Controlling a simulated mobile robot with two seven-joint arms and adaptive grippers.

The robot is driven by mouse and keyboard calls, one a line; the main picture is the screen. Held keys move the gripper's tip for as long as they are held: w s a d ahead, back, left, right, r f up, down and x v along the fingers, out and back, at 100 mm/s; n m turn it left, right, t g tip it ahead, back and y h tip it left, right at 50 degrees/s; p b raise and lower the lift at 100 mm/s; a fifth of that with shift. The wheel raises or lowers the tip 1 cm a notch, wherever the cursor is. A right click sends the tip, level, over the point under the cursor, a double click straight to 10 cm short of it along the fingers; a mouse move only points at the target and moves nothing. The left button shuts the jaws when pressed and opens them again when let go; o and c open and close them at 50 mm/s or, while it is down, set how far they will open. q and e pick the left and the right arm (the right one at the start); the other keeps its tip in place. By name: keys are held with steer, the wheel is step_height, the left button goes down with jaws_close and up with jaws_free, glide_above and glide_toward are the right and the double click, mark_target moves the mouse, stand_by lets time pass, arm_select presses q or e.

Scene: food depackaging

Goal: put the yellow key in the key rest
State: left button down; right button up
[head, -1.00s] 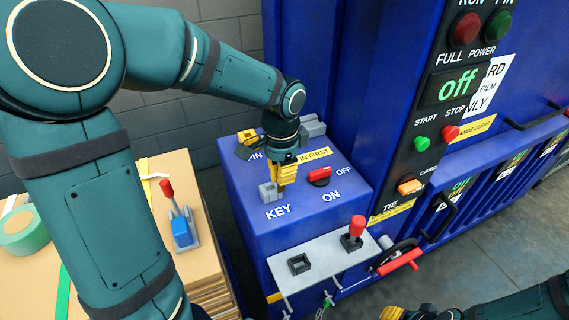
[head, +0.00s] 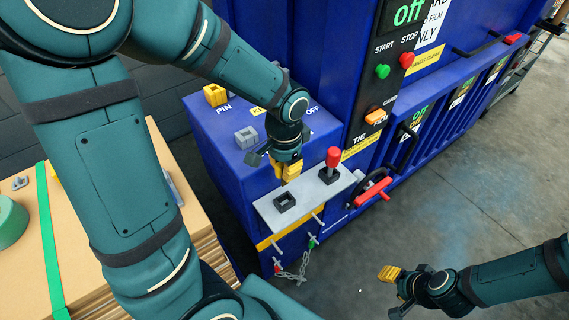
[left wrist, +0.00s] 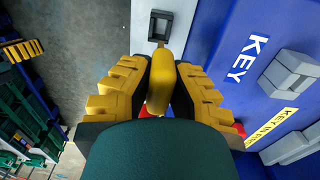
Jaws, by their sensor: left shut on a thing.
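My left gripper (head: 290,172) is shut on the yellow key (left wrist: 161,80), which stands between its two yellow-padded fingers in the left wrist view. In the head view the fingers mostly hide the key. The key rest looks to be the dark square socket (head: 285,202) on the grey shelf at the front of the blue box. It also shows in the left wrist view (left wrist: 160,25), just beyond the key.
The grey shelf (head: 262,209) also carries a red-topped lever (head: 333,159) at its right. The grey KEY block (head: 246,137) and yellow PIN block (head: 215,95) stand on the blue box. A chain (head: 291,275) hangs below the shelf. Cardboard stack (head: 90,215) at left.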

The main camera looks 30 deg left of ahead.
mark_target(284, 185)
arm_select(q)
step_height(284, 185, down, 4)
steer(key=b, duration=0.3)
steer(key=shift+r, duration=0.2)
steer(key=shift+f+b, duration=0.9)
steer(key=shift+f, duration=0.2)
steer(key=shift+f+b, duration=1.8)
steer(key=shift+f, duration=0.25)
stand_by(0.6)
steer(key=c, duration=1)
jaws_free()
steer(key=shift+r, duration=0.1)
step_height(284, 185, up, 12)
steer(key=shift+f, duration=0.1)
